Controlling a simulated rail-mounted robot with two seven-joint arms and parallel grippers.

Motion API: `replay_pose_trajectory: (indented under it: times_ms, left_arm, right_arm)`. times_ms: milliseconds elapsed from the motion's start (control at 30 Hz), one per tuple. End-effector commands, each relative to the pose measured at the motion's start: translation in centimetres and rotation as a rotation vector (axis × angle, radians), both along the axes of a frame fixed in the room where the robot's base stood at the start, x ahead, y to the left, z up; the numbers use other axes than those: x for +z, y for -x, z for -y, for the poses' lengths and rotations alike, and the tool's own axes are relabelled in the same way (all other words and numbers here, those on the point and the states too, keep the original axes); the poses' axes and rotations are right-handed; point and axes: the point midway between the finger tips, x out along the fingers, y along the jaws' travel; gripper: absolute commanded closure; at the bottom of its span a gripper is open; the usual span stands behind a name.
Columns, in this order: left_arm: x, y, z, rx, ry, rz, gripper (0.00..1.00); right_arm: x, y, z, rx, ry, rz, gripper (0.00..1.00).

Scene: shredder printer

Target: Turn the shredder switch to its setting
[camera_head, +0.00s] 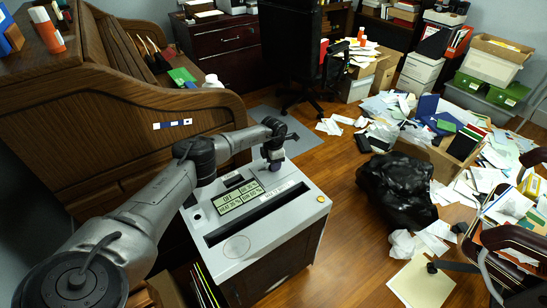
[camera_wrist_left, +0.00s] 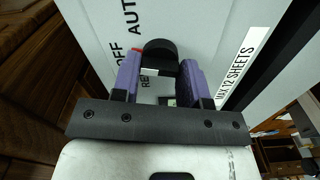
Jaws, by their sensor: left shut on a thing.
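The shredder (camera_head: 285,215) is a light grey cabinet with a long dark paper slot and a greenish display (camera_head: 240,199) on top. Its black switch knob (camera_wrist_left: 159,55) shows in the left wrist view, beside printed "OFF", "AUTO" and partly hidden "RE..." labels. A small red mark sits by the knob. My left gripper (camera_head: 275,164) reaches down to the far end of the shredder top. In the left wrist view its purple fingers (camera_wrist_left: 160,82) are on either side of the knob, shut on it. The knob's exact pointing is hard to tell. My right gripper is not in view.
A wooden roll-top desk (camera_head: 130,110) stands close on the left. A black bag (camera_head: 397,190) and scattered papers lie on the floor to the right. A label reading "MAX 12 SHEETS" (camera_wrist_left: 242,62) is beside the slot.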

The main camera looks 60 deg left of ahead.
Motion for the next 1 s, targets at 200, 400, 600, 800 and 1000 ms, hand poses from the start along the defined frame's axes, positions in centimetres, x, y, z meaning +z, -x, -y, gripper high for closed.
replay_pose_trajectory:
  times_ms: [200,400,600,800,1000]
  left_arm:
    - [0.2,-0.1,0.1,0.125,0.001,0.002,0.83]
    - [0.2,-0.1,0.1,0.193,0.002,0.002,0.83]
    - [0.1,-0.1,0.0,0.224,0.001,0.002,0.83]
    - [0.1,-0.1,0.0,0.23,0.001,0.003,0.83]
    - [0.1,-0.1,0.0,0.229,0.001,0.003,0.83]
  right_arm:
    - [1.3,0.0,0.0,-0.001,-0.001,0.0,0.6]
    - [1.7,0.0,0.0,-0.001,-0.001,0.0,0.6]
    - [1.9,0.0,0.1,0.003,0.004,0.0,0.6]
    - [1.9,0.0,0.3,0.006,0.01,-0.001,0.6]
    - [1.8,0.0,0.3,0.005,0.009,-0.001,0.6]
